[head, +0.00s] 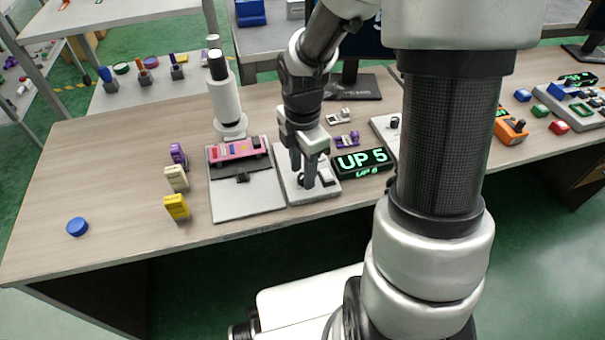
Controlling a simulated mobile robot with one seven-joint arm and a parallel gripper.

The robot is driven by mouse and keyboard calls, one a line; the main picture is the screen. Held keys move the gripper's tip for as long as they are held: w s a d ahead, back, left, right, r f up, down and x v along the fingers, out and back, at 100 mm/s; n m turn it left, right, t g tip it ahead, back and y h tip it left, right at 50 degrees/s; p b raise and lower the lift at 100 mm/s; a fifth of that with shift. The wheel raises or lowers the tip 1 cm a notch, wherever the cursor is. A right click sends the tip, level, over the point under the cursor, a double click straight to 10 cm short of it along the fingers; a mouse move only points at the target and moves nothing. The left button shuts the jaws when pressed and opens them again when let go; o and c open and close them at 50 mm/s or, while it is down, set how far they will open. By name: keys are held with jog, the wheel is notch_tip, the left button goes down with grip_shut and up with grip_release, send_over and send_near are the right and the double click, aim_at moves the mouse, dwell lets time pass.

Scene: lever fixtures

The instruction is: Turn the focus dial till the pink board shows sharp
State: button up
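The pink board (226,151) lies at the back of a grey plate (246,200), below a white upright scope tube (227,105). At this size I cannot tell how sharp it shows on any screen. To its right is a light grey fixture (325,192) with a dark part in the middle, which may be the focus dial. My gripper (304,178) points down over this fixture, its fingers at or just above the dark part. The fingers hide most of it, and I cannot tell whether they touch it. A black display (362,162) beside it reads "UP 5" in green.
Purple, cream (176,179) and yellow (177,207) blocks stand left of the plate. A blue disc (77,227) lies at the front left. A monitor (365,40) stands behind, mostly hidden by my arm. The left tabletop is largely clear.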

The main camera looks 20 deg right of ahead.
jog(key=shift+f, duration=0.45)
jog(key=shift+c, duration=0.5)
grip_shut()
